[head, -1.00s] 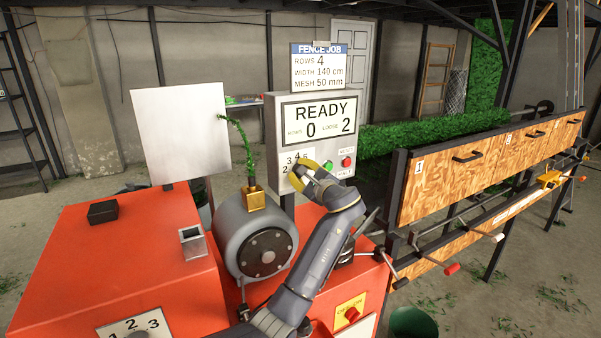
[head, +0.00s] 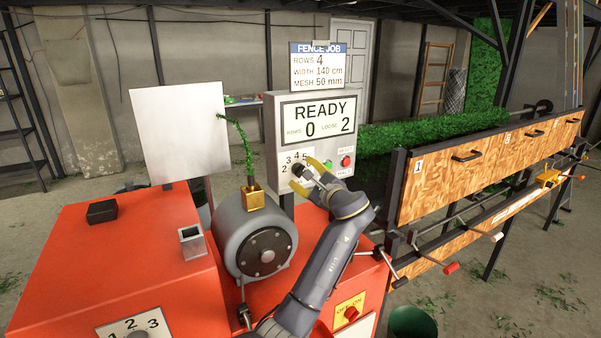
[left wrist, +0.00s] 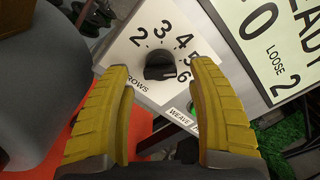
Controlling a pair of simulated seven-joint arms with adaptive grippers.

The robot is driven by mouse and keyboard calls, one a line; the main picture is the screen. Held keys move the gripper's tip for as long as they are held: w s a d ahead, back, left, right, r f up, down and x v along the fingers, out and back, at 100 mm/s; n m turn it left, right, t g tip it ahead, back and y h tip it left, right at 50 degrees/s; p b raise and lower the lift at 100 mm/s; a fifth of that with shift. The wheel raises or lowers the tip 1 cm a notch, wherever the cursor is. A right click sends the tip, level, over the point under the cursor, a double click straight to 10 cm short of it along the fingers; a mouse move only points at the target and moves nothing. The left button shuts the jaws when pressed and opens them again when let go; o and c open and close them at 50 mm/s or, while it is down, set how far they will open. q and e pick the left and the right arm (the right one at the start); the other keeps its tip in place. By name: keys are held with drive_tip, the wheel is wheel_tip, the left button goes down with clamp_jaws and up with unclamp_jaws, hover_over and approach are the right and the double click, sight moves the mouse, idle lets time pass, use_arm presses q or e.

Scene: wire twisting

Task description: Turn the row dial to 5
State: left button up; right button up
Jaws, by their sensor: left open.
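The row dial (head: 297,170) is a black knob on the white front of the control box (head: 271,130). In the left wrist view, the dial (left wrist: 160,67) is ringed by numbers from 2 to 6 and labelled ROWS. Its exact setting is hard to read. My left gripper (head: 305,173) is open, its yellow fingers facing the dial. In the left wrist view, the gripper's fingers (left wrist: 160,82) stand wide apart on either side of the knob, with visible gaps. My right gripper is not in view.
The box's screen (head: 318,119) reads READY, rows 0, loose 2. A green button (head: 328,165) and a red button (head: 346,161) sit right of the dial. The grey motor drum (head: 258,235) and a fence job sign (head: 319,67) are close by.

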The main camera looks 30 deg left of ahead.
use_arm(q)
drive_tip(key=v, duration=0.8)
drive_tip(key=shift+d, duration=0.3)
drive_tip(key=shift+s, duration=0.1)
